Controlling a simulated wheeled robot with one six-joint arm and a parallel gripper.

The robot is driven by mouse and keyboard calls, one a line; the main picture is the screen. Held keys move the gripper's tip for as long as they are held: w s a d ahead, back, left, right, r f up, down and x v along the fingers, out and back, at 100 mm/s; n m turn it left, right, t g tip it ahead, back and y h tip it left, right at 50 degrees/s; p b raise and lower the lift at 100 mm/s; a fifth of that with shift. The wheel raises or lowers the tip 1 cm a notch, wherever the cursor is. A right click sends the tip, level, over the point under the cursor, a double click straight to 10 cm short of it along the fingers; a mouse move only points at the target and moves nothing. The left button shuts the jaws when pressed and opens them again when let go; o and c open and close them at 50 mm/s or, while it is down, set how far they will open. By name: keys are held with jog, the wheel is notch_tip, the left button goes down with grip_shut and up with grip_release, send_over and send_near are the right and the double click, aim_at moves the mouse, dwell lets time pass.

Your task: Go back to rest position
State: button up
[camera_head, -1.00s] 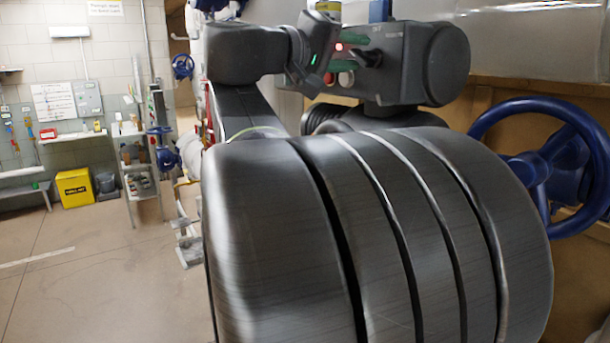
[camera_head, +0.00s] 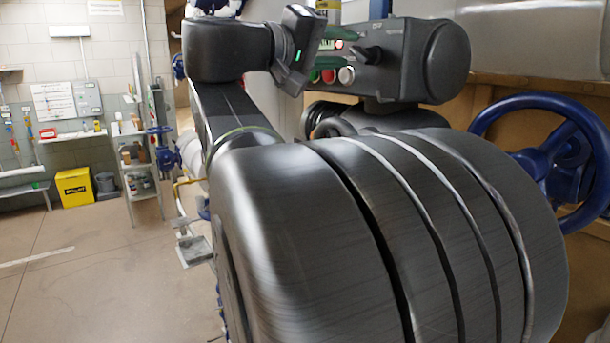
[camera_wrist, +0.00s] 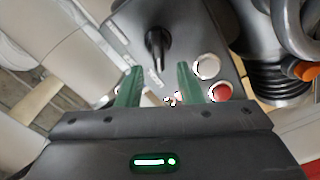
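My gripper (camera_head: 325,44) is at the upper middle of the head view, in front of a dark actuator housing (camera_head: 432,62). The housing's panel has a black selector knob (camera_head: 370,53), a red button (camera_head: 328,76) and a white button (camera_head: 347,75). In the wrist view, the two green fingers of my gripper (camera_wrist: 159,82) stand apart with nothing between them. The knob (camera_wrist: 157,45) lies beyond the fingertips, apart from them. The white button (camera_wrist: 206,67) and red button (camera_wrist: 221,91) are to the right of the fingers.
A blue handwheel (camera_head: 540,150) is close at the right. Another blue valve (camera_head: 163,150) stands farther back at the left. A yellow box (camera_head: 75,187) sits by the back wall, next to shelving (camera_head: 138,170). The floor (camera_head: 110,265) at the left is open.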

aim_at(357, 47)
jog(key=b+v, duration=0.1)
jog(key=v, duration=0.9)
jog(key=p+x, duration=0.2)
jog(key=x, duration=1.2)
jog(key=shift+s+r+m+b, duration=0.15)
jog(key=shift+m+b, duration=0.15)
jog(key=shift+m, duration=0.8)
jog(key=m, duration=0.3)
jog(key=shift+s+d+r, duration=0.1)
jog(key=shift+s+r, duration=0.05)
jog(key=shift+s, duration=0.05)
jog(key=shift+s+d+r+m, duration=0.1)
jog(key=shift+m, duration=0.8)
jog(key=shift+s+r+m, duration=0.1)
jog(key=shift+m, duration=0.8)
